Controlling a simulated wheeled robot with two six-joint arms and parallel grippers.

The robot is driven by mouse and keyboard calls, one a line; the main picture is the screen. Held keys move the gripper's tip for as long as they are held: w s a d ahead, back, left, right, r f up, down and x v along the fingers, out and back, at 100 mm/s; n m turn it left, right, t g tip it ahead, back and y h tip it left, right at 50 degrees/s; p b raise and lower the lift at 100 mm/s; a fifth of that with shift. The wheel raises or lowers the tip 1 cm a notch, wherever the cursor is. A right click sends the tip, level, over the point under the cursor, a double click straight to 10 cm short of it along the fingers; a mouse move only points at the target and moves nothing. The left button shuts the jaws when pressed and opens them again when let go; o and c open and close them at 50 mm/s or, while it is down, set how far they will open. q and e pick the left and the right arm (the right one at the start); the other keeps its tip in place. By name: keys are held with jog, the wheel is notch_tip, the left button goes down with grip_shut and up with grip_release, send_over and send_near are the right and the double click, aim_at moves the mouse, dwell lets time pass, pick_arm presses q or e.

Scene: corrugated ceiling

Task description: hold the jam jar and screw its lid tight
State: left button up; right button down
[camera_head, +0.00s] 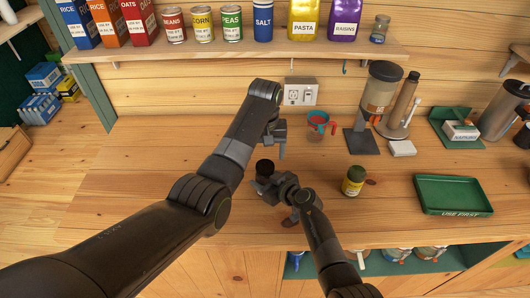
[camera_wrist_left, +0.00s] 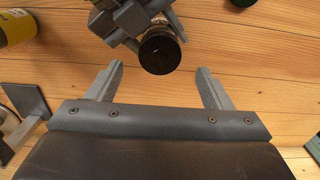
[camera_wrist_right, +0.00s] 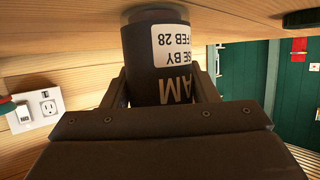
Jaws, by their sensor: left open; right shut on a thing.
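The jam jar (camera_wrist_right: 160,60) is a dark cylinder with a white label, upside down in the right wrist view. My right gripper (camera_head: 272,186) is shut around its side, and the jar's lower end is at the wooden counter. Its dark round top, seemingly the lid (camera_wrist_left: 160,50), faces up in the left wrist view and also shows in the head view (camera_head: 264,167). How tightly it sits cannot be told. My left gripper (camera_head: 276,145) is open and empty, behind and above the jar; the jar's top appears beyond the gap between its fingers (camera_wrist_left: 160,82).
A green tray (camera_head: 453,195) lies further right. The counter (camera_head: 130,185) is bare at left.

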pick_arm(q)
jog(key=o, duration=0.4)
pick_arm(e)
jog(key=shift+r, duration=0.1)
pick_arm(q)
jog(key=shift+o, duration=0.2)
notch_tip(320, 180, up, 8)
jog(key=shift+f, duration=0.25)
pick_arm(e)
jog(key=shift+c, duration=2.3)
grip_release()
jog(key=shift+s, duration=0.1)
